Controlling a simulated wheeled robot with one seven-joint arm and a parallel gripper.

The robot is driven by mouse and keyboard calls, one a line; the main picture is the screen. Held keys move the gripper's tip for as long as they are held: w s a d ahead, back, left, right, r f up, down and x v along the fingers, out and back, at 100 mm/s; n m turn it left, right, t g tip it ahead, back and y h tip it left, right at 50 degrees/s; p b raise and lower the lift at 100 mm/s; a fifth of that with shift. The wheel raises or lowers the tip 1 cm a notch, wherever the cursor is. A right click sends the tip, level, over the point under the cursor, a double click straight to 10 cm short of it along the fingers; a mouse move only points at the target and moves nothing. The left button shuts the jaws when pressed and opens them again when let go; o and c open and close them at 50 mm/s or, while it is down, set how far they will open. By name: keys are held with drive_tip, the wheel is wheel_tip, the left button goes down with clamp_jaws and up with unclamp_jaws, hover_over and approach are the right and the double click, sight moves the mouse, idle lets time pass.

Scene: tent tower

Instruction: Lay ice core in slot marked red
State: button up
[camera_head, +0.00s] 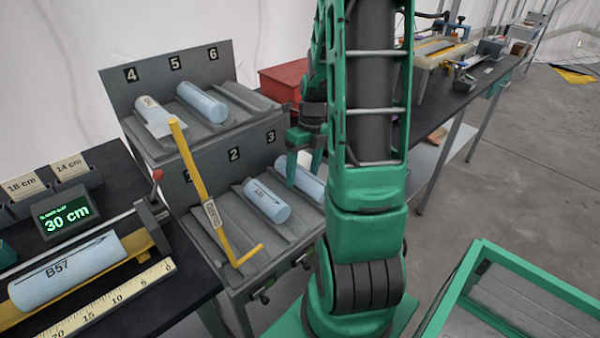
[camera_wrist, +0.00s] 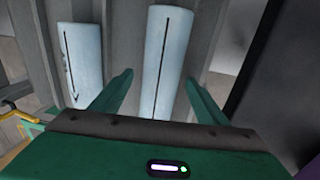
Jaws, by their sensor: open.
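My gripper (camera_head: 304,165) is open over the lower tier of a grey rack, at the slot numbered 3. A pale blue ice core (camera_head: 312,186) lies in that slot, partly hidden by my arm. In the wrist view this core (camera_wrist: 166,55), with a dark line along it, shows between my open fingers (camera_wrist: 160,80); I cannot tell whether they touch it. Another core (camera_head: 267,201) lies in slot 2. I see no clear red mark on any slot.
A yellow bent rod (camera_head: 203,190) stands across slot 1. Slot 6 (camera_head: 248,97) looks empty. A core marked B57 (camera_head: 65,271) lies on the bench at left, by a ruler (camera_head: 110,302) and a "30 cm" display (camera_head: 65,215). A red box (camera_head: 284,86) stands behind the rack.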

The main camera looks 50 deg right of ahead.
wheel_tip(320, 180, up, 11)
drive_tip(key=d, duration=0.1)
drive_tip(key=shift+d+f, duration=0.2)
drive_tip(key=shift+d, duration=0.15)
idle(0.6)
drive_tip(key=s+a+r+n, duration=0.1)
drive_tip(key=s+a+n, duration=0.5)
drive_tip(key=n, duration=0.9)
drive_tip(key=s+a+r+n+h, duration=0.1)
drive_tip(key=s+a+n, duration=0.6)
drive_tip(key=n, duration=0.8)
drive_tip(key=shift+s+r+h, duration=0.3)
drive_tip(key=shift+s+r, duration=0.1)
drive_tip(key=shift+s, duration=1.5)
